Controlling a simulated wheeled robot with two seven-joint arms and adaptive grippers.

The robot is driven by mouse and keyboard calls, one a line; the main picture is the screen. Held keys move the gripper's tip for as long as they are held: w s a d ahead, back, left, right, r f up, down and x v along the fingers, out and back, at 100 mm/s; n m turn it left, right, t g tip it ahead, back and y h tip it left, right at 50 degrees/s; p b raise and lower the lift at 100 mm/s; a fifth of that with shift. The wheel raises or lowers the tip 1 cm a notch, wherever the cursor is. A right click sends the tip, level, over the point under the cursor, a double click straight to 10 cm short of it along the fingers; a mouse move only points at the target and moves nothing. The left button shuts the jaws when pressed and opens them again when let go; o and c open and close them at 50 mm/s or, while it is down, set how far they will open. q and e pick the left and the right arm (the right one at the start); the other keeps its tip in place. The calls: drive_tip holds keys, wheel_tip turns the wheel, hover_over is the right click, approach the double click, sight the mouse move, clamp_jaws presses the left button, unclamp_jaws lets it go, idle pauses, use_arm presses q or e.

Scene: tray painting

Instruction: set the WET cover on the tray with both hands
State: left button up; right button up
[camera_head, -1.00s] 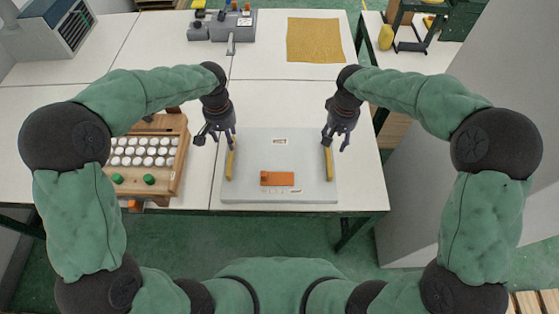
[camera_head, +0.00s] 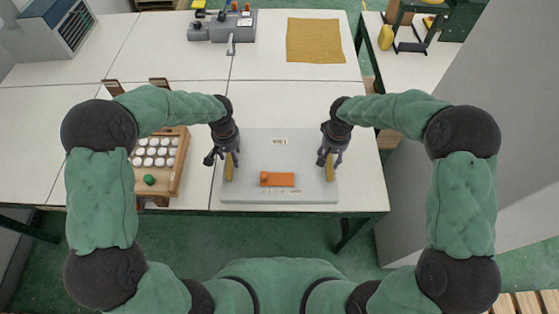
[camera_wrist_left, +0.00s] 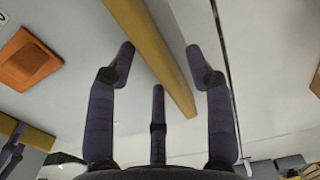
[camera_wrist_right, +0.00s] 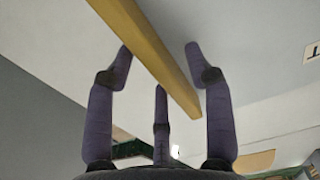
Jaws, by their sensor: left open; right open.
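The flat light-grey cover (camera_head: 308,157) lies on the near table, with a small label at its far side and an orange block (camera_head: 277,179) near its middle. Its left yellow bar handle (camera_head: 229,174) and right yellow bar handle (camera_head: 329,174) run front to back. My left gripper (camera_head: 222,160) is open at the left handle; in the left wrist view the bar (camera_wrist_left: 152,45) passes between its fingers. My right gripper (camera_head: 330,158) is open at the right handle; in the right wrist view the bar (camera_wrist_right: 150,50) passes between its fingers. The wooden tray (camera_head: 179,165) stands left of the cover.
The tray holds rows of white round pieces (camera_head: 160,152) and a green knob (camera_head: 149,180); my left arm hides part of it. A yellow cloth (camera_head: 315,40) and a grey device (camera_head: 222,27) lie at the back. The table behind the cover is clear.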

use_arm(q)
drive_tip(key=shift+f, duration=0.2)
use_arm(e)
drive_tip(key=shift+f, duration=0.2)
use_arm(q)
clamp_jaws()
use_arm(e)
clamp_jaws()
use_arm(q)
drive_tip(key=shift+r, duration=0.2)
use_arm(e)
drive_tip(key=shift+r, duration=0.15)
